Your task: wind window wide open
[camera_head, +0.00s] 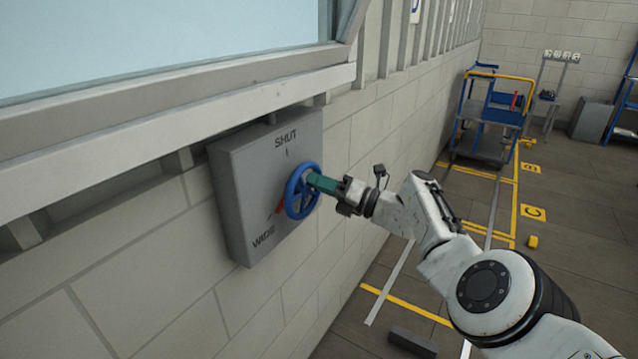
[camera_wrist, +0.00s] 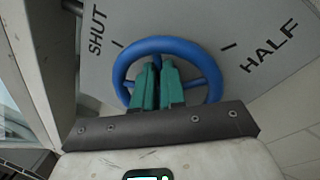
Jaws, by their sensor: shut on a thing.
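A blue handwheel (camera_head: 291,196) sits on the front of a grey box (camera_head: 237,185) on the wall below the window (camera_head: 150,40). The box bears SHUT at the top and WIDE at the bottom. A red pointer (camera_head: 280,207) behind the wheel shows at its lower left, on the side of WIDE. My gripper (camera_head: 312,181) is shut on the wheel near its middle, with teal fingers. In the wrist view, the fingers (camera_wrist: 157,64) lie inside the blue rim (camera_wrist: 160,43), with SHUT to the left and HALF to the right; the pointer is hidden there.
A pale sill (camera_head: 180,112) runs above the box, with the brick wall (camera_head: 160,255) around it. A blue and yellow trolley (camera_head: 490,120) stands farther along the wall. A dark block (camera_head: 412,342) lies on the floor near my arm. Much of the floor beyond is clear.

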